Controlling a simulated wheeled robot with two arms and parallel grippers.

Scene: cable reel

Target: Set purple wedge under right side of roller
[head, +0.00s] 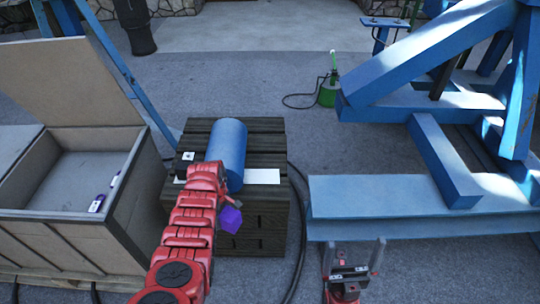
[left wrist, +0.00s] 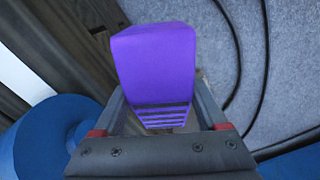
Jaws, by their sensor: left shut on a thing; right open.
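The purple wedge (head: 230,219) is held at the end of my left arm, near the front right part of the dark wooden platform (head: 252,242). My left gripper (head: 229,202) is shut on it; the left wrist view shows the wedge (left wrist: 155,65) between the fingers. The blue roller (head: 228,150) lies on the platform, pointing away from me, and a blue round part (left wrist: 40,140) shows at lower left in the left wrist view. A white strip (head: 262,176) sticks out to the roller's right. My right gripper (head: 353,258) is open and empty, right of the platform.
An open wooden crate (head: 125,195) stands left of the platform, with small purple and white items (head: 97,203) inside. A black cable (head: 297,240) runs on the floor right of the platform. A large blue steel frame (head: 400,205) stands at right, with a green canister (head: 328,93) behind.

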